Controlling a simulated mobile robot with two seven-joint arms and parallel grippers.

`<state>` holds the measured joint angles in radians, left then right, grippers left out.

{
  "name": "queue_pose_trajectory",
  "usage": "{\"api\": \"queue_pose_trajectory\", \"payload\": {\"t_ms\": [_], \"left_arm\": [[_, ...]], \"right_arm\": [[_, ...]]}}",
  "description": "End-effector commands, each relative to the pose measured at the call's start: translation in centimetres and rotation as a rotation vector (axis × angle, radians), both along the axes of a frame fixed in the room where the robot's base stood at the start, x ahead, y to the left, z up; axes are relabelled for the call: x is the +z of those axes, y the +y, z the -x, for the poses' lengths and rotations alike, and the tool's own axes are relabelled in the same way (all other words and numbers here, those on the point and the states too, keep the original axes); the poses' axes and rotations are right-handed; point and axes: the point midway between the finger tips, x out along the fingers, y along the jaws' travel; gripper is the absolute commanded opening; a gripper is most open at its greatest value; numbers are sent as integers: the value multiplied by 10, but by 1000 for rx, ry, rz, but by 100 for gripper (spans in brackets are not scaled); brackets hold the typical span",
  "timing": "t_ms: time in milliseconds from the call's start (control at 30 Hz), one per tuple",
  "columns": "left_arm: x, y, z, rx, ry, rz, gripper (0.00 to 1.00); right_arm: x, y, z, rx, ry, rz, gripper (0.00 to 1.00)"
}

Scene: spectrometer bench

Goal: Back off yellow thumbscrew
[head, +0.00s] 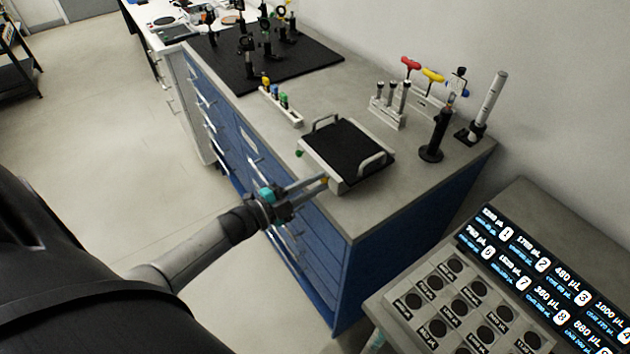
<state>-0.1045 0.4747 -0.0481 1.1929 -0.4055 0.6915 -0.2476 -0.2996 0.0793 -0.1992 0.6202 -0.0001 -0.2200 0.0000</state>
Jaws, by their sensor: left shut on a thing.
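My left gripper (318,183) reaches in from the left to the front edge of the bench. Its fingers are closed around a small yellow thumbscrew (326,181) at the near corner of the light grey stage, of which only a bit shows between the fingertips. The stage (338,188) has a black top (346,152) and two raised handles. A green thumbscrew (299,153) sticks out at its left corner, apart from the gripper. My right gripper is not in view.
A rack with coloured-top pieces (282,106) stands behind the stage. Hex keys with red and yellow handles (432,75) and a black post (435,140) stand to the right. A labelled panel (470,312) is at lower right. The bench front between is bare.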

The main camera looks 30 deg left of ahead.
Motion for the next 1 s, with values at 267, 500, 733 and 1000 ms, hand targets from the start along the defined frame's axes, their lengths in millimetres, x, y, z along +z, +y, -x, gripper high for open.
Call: {"api": "queue_pose_trajectory", "payload": {"t_ms": [267,500,733,1000], "left_arm": [[1,1,0,1,88,210,0],[0,0,0,1,139,334,0],[0,0,0,1,163,392,0],[0,0,0,1,169,407,0]], "right_arm": [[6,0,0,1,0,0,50],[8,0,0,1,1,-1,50],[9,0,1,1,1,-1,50],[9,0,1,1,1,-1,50]]}}
